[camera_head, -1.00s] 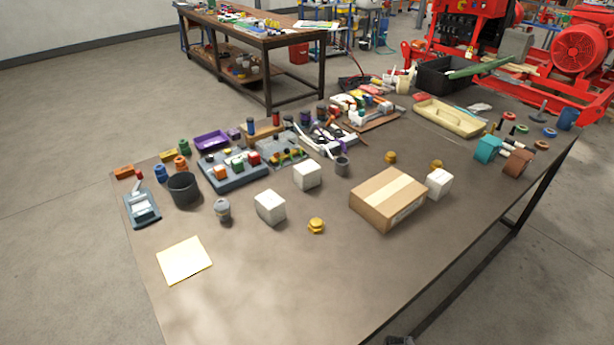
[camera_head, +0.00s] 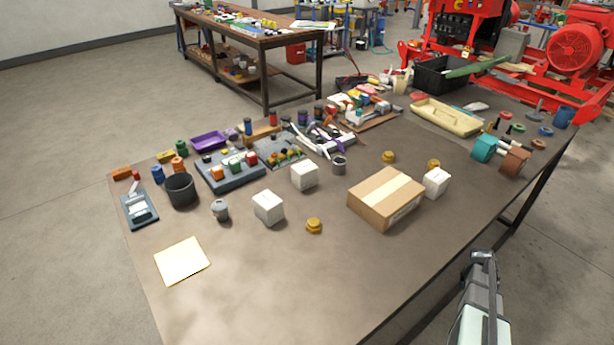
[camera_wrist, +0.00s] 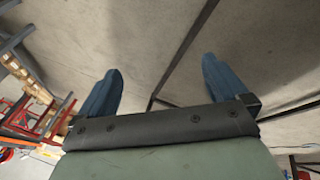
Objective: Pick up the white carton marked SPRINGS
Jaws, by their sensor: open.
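Three small white cartons stand on the table in the head view: one at front centre (camera_head: 268,208), one behind it to the right (camera_head: 304,175), and one right of the brown box (camera_head: 436,182). Their lettering is too small to read, so I cannot tell which is marked SPRINGS. My gripper shows in the wrist view (camera_wrist: 160,88), its two blue fingers spread apart with nothing between them. In the head view my arm is at the lower right, beyond the table's front edge and well apart from the cartons.
A brown taped box (camera_head: 386,200) stands beside the right carton. A yellow knob (camera_head: 314,226), a grey lidded pot (camera_head: 220,210) and a dark cup (camera_head: 181,190) stand near the others. A yellow sheet (camera_head: 182,261) lies front left. The front middle of the table (camera_head: 300,290) is clear.

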